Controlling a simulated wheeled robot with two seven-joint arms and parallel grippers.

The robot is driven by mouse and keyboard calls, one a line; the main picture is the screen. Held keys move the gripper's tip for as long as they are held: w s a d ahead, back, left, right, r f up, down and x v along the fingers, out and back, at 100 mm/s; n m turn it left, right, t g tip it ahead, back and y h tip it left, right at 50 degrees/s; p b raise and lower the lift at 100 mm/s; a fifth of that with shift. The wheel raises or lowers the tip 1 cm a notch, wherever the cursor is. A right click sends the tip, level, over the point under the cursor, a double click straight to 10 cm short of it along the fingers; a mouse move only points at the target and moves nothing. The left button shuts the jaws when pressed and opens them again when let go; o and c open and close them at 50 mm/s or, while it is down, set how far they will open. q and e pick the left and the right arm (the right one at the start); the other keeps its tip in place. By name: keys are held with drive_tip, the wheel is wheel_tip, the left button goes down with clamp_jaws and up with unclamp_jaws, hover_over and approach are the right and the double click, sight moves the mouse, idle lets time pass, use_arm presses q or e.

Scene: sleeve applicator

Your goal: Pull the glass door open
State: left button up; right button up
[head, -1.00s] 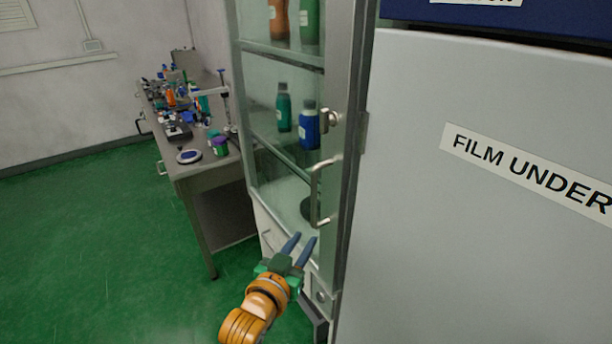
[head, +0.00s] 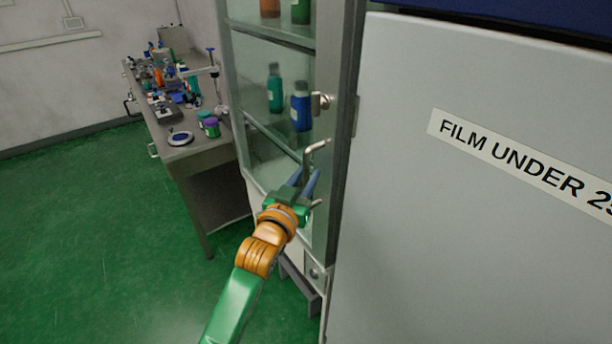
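The glass door (head: 262,150) of the tall metal-framed cabinet looks closed. Its handle (head: 317,146) is a pale metal bar near the door's right edge, below a lock knob (head: 321,101). My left gripper (head: 306,174) is in front of the handle, with its two blue fingers apart and pointing up. The handle's middle is hidden by the gripper, and its lower end shows just right of the green gripper body. The bar's upper part lines up between the fingertips; I cannot tell whether they touch it. My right gripper is out of view.
Bottles, including a blue one (head: 301,107), stand on shelves behind the glass. A large grey cabinet (head: 440,230) labelled "FILM UNDER" is close on the right. A cluttered workbench (head: 190,152) stands at the left. The green floor (head: 90,240) is open at lower left.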

use_arm(q)
clamp_jaws()
idle(1.3)
